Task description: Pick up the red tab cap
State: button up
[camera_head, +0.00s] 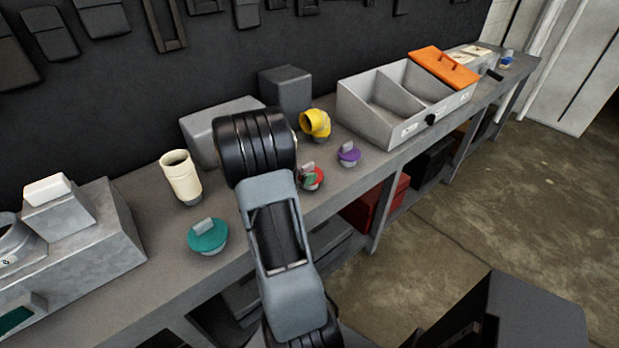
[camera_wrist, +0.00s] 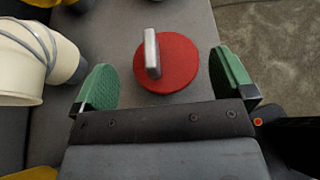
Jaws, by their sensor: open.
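The red tab cap (camera_wrist: 178,68) is a round red disc with an upright grey metal tab, standing on the grey workbench. In the wrist view my gripper (camera_wrist: 165,78) is open, with a green pad on each side of the cap and visible space between pads and cap. I cannot tell how high the fingers are above the bench. In the head view the red tab cap (camera_head: 317,178) shows just right of my arm, partly covered by a green finger pad of my gripper (camera_head: 309,180).
On the workbench (camera_head: 160,270), a purple tab cap (camera_head: 349,154) and yellow elbow (camera_head: 315,122) stand near the red cap. A cream pipe (camera_head: 181,177) and teal tab cap (camera_head: 207,236) stand left of my arm. A grey divided bin (camera_head: 385,128) stands right.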

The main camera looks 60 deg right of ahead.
aim_at(311, 168)
jog(key=shift+p+x, duration=0.45)
jog(key=shift+x, duration=2.05)
jog(key=c, duration=0.7)
